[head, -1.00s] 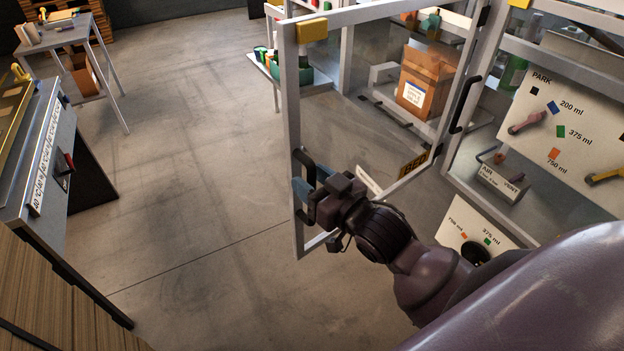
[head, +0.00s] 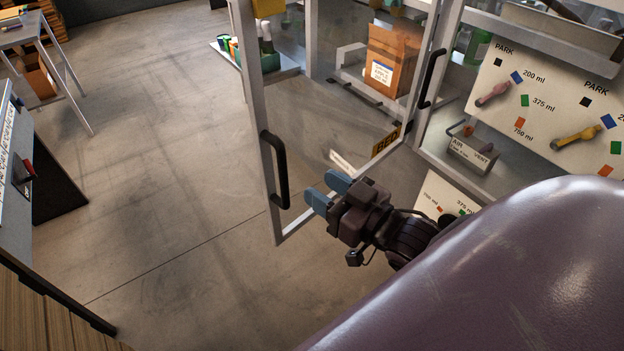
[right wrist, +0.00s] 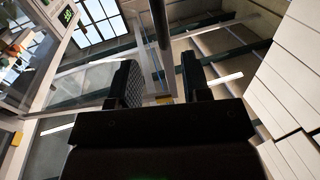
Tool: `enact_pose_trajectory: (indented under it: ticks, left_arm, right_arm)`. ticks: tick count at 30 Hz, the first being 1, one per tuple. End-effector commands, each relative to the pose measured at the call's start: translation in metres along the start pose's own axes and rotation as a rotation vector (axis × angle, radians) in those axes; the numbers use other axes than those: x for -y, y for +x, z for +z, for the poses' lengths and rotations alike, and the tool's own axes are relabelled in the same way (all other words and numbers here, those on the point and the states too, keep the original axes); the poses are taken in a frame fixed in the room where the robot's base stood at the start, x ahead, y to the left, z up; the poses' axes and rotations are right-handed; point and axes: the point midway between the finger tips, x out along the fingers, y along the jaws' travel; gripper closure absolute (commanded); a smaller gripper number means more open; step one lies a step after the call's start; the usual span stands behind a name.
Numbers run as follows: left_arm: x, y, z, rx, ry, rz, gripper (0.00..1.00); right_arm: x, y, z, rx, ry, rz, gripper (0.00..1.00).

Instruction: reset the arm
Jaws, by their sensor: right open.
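My right gripper (head: 328,192) is open and empty in the head view, its two blue fingers pointing left toward the black door handle (head: 274,169). It is apart from the handle, to its right. In the right wrist view the two dark fingers (right wrist: 158,85) stand wide apart with nothing gripped between them. The glass door (head: 325,130) in its grey frame stands open, swung out from the cabinet. My right arm covers the lower right of the head view. My left gripper is not in view.
The cabinet holds a cardboard box (head: 390,62) and a white panel (head: 550,100) with coloured squares and levers. A machine bench (head: 20,150) stands at the left edge, a small table (head: 25,35) behind it. The floor between (head: 160,160) is clear.

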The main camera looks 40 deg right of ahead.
Motion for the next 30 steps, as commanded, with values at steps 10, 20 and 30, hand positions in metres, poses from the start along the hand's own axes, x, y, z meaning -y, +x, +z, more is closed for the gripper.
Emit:
enact_pose_trajectory:
  ticks: [10, 20, 30]
  left_arm:
    - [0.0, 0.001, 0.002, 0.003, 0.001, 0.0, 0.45]
    - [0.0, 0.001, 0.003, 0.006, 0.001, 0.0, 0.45]
    - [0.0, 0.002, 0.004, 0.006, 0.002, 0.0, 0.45]
  right_arm:
    - [0.0, -0.007, -0.001, -0.001, 0.0, -0.001, 0.56]
    - [0.0, -0.007, 0.0, 0.0, 0.0, -0.001, 0.56]
    - [-0.017, -0.002, 0.052, 0.112, -0.131, 0.042, 0.56]
